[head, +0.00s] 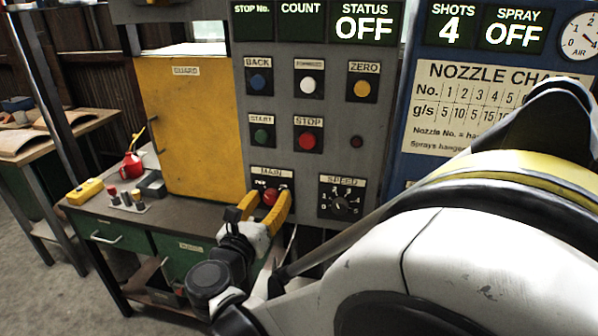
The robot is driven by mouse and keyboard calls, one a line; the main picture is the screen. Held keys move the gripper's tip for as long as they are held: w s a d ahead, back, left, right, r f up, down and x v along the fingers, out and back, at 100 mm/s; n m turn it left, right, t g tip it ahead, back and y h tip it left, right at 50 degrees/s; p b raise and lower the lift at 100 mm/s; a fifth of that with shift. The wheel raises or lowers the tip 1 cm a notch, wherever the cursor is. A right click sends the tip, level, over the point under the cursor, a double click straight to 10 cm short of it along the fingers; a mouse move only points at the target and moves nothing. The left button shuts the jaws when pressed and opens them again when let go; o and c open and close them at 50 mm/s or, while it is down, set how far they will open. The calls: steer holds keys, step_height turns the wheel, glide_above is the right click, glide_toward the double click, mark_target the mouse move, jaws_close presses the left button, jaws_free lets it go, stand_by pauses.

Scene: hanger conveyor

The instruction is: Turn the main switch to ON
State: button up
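The main switch (270,196) is a red knob under a "MAIN" label, low on the grey control panel (320,135). Its position marks are too small and partly covered to read. My gripper (270,198) has yellow fingers and is at the switch, one finger on each side of the red knob. The fingers are spread apart, and I cannot tell whether either touches the knob. The status display (364,23) above reads OFF.
A speed dial (341,197) is right of the switch, with START (261,136) and STOP (308,139) buttons above. A yellow guard door (185,125) stands left. A workbench (150,225) holds a red oil can (132,165) and a yellow box (85,191).

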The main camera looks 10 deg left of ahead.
jaws_close()
steer(key=shift+m, duration=0.4)
steer(key=m, duration=0.3)
steer(key=shift+m+p, duration=0.3)
steer(key=shift+m, duration=0.1)
steer(key=m, duration=0.4)
steer(key=shift+d, duration=0.1)
steer(key=m, duration=0.4)
steer(key=shift+m+p, duration=0.35)
steer(key=shift+m, duration=0.05)
steer(key=shift+m+y, duration=0.3)
steer(key=shift+m, duration=1.6)
